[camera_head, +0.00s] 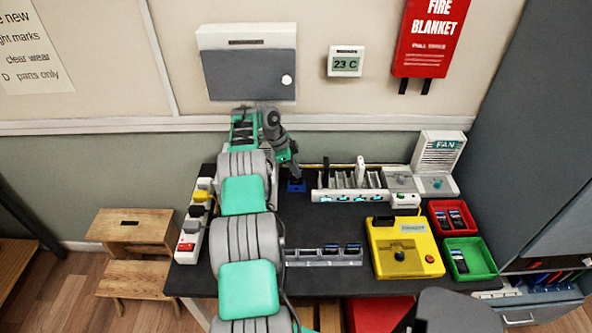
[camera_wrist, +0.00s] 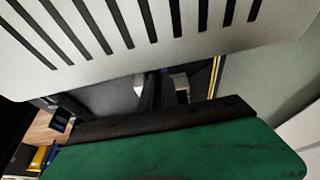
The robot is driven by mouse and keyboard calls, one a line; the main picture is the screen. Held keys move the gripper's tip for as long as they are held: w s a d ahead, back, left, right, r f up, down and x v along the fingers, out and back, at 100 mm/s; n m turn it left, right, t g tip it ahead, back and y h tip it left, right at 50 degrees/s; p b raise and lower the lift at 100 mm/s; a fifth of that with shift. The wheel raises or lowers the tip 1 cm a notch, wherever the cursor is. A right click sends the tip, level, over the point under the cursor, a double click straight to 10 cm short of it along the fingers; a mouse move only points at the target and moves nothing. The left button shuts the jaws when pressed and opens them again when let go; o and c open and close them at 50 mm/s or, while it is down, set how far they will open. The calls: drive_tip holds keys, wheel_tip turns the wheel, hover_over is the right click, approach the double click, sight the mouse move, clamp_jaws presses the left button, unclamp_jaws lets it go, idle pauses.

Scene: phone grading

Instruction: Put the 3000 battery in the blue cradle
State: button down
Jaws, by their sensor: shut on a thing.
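My gripper (camera_head: 294,174) is at the back of the dark table, pointing down just above the blue cradle (camera_head: 297,187). In the wrist view my gripper (camera_wrist: 160,88) is shut on a thin dark battery (camera_wrist: 153,92), held upright between the pale fingertips. Its label cannot be read. The cradle is partly covered by the gripper in the head view. I cannot tell whether the battery's lower end touches the cradle.
A grey rack (camera_head: 322,257) with dark pieces stands at the front. A yellow box (camera_head: 390,262), red tray (camera_head: 437,211) and green tray (camera_head: 487,259) are at right. A white slotted holder (camera_head: 350,195) stands right of the cradle, a white power strip (camera_head: 190,240) at left.

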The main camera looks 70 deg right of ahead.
drive_tip(key=shift+f+b, duration=0.85)
drive_tip(key=shift+f, duration=0.2)
drive_tip(key=shift+f, duration=0.25)
drive_tip(key=c, duration=1.5)
unclamp_jaws()
